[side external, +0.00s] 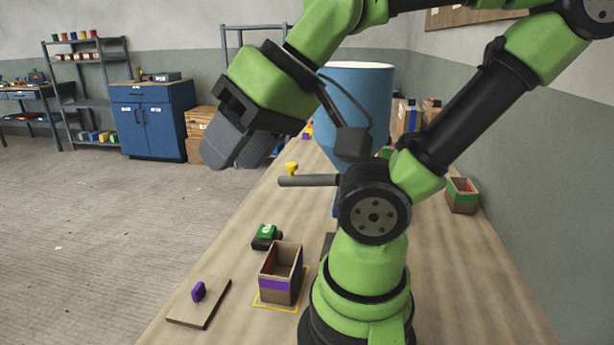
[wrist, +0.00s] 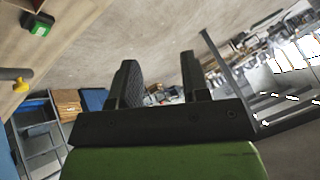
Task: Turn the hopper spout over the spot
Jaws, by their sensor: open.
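The blue hopper (side external: 355,85) stands on the table, largely hidden behind my arm. A grey tube, which looks like its spout (side external: 308,181), points left in the side view with a yellow knob (side external: 291,168) on top near its free end. In the wrist view the tube (wrist: 8,73) and yellow knob (wrist: 21,85) show at the left edge. A yellow-outlined spot (side external: 270,306) lies under an open box (side external: 279,284) with a purple band. My gripper (side external: 238,150) is open and empty, up and left of the knob and apart from it; its fingers also show in the wrist view (wrist: 158,82).
A green-and-black device (side external: 266,237) sits behind the box. A wooden board (side external: 196,314) with a purple piece (side external: 198,291) lies at front left. A green-banded box (side external: 461,195) stands at right by the wall. The table's left edge borders open floor.

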